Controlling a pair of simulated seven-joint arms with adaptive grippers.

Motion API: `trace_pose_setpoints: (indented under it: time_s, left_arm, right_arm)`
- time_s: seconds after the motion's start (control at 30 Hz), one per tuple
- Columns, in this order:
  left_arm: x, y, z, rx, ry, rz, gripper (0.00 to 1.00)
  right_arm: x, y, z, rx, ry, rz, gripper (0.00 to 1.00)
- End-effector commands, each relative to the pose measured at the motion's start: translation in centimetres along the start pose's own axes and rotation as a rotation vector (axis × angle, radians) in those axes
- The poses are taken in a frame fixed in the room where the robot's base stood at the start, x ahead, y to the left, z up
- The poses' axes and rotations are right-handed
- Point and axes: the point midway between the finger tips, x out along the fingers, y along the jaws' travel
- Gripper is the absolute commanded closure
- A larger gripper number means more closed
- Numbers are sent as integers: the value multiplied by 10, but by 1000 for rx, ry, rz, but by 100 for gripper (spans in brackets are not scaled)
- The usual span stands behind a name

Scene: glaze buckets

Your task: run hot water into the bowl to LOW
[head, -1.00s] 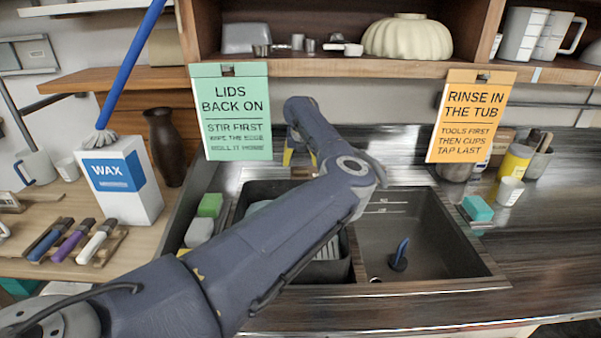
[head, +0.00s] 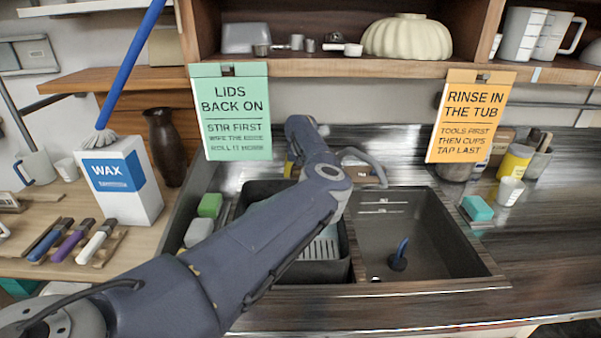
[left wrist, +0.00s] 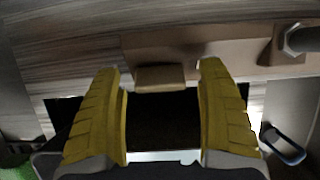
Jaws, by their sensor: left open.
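The sink's right bowl (head: 420,235) has pale level lines (head: 382,206) on its back wall and a blue-handled plug-like tool (head: 399,258) on its floor. I see no water in it. The grey tap spout (head: 362,158) arches behind the sink, partly covered by my left arm. My left gripper (left wrist: 160,70) is open, its yellow fingers either side of a tan block-shaped tap part (left wrist: 161,78), apparently not touching it. That part sticks out from the brown tap base (left wrist: 205,48). In the head view, the gripper (head: 290,165) is mostly hidden behind my arm. My right gripper is out of view.
A dark tub with a rack (head: 322,245) fills the left bowl. Hanging signs, green (head: 231,110) and orange (head: 471,115), flank the tap. Sponges (head: 209,206) lie left of the sink, and a teal sponge (head: 477,208) and cups (head: 509,190) right. The right counter front is clear.

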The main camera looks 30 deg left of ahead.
Motion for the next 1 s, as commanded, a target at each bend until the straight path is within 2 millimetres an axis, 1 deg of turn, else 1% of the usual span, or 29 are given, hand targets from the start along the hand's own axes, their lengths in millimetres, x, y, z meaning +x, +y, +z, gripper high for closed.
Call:
trace_pose_setpoints:
  time_s: [0.03,0.07,0.53,0.7,1.0]
  left_arm:
    - [0,0,0,0,0,0,29]
    - [0,0,0,0,0,0,33]
    - [-1,0,1,0,-1,1,87]
    - [-2,0,2,1,-4,1,90]
    - [-4,1,4,-28,-9,-6,90]
  right_arm:
    - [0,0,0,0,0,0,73]
    - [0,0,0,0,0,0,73]
    - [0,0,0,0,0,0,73]
    - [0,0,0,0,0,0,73]
    - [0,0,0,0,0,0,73]
